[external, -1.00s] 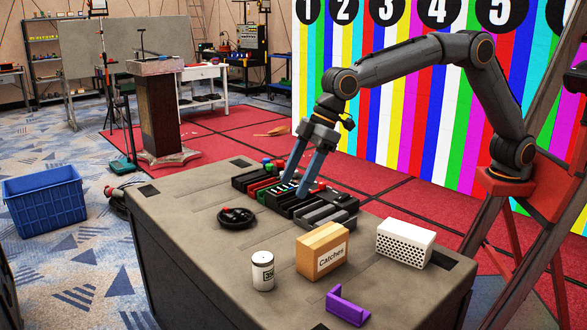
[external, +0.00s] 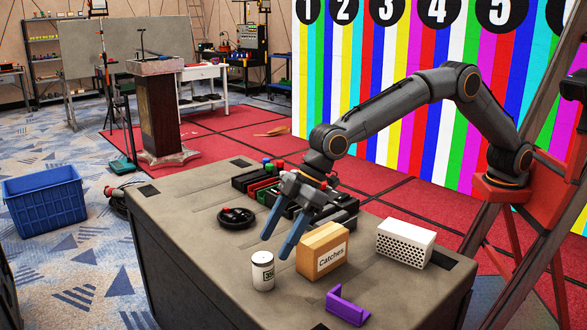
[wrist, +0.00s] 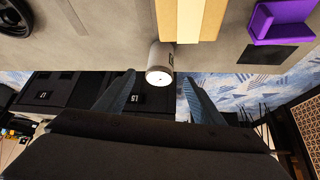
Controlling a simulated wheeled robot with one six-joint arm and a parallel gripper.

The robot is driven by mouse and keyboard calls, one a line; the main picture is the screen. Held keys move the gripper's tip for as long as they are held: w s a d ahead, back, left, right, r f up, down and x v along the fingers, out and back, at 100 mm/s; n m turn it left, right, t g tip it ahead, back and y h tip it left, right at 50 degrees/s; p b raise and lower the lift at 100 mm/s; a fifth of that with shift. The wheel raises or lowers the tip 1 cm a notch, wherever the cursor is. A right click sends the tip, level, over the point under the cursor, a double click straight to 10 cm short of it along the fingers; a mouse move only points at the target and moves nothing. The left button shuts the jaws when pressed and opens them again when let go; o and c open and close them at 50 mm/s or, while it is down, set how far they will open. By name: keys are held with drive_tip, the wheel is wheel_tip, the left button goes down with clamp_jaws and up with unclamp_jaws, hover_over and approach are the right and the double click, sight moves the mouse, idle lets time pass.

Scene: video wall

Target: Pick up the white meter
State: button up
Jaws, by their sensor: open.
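A white cylinder with a dark, digit-like label (external: 263,272) stands upright on the near part of the table; it looks like the white meter. In the wrist view the white meter (wrist: 159,58) lies just ahead of the fingertips, about midway between them. My gripper (external: 276,247) is open and empty, its two blue fingers slanting down beside the cardboard box, behind and slightly right of the meter. In the wrist view my gripper (wrist: 159,78) has its fingers spread wider than the meter. I see no contact; the exact gap is unclear.
A cardboard box labelled "Catches" (external: 322,251) stands close right of the meter. A white perforated box (external: 404,243) and a purple bracket (external: 347,306) are further right. A round black object (external: 236,218) and black module racks (external: 256,180) lie behind. Table left of the meter is bare.

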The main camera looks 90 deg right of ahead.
sight(263, 269)
drive_tip(key=shift+w+a+f, duration=0.15)
drive_tip(key=shift+w+f, duration=0.05)
drive_tip(key=shift+f, duration=0.75)
drive_tip(key=shift+x, duration=3.4)
drive_tip(key=c, duration=1.2)
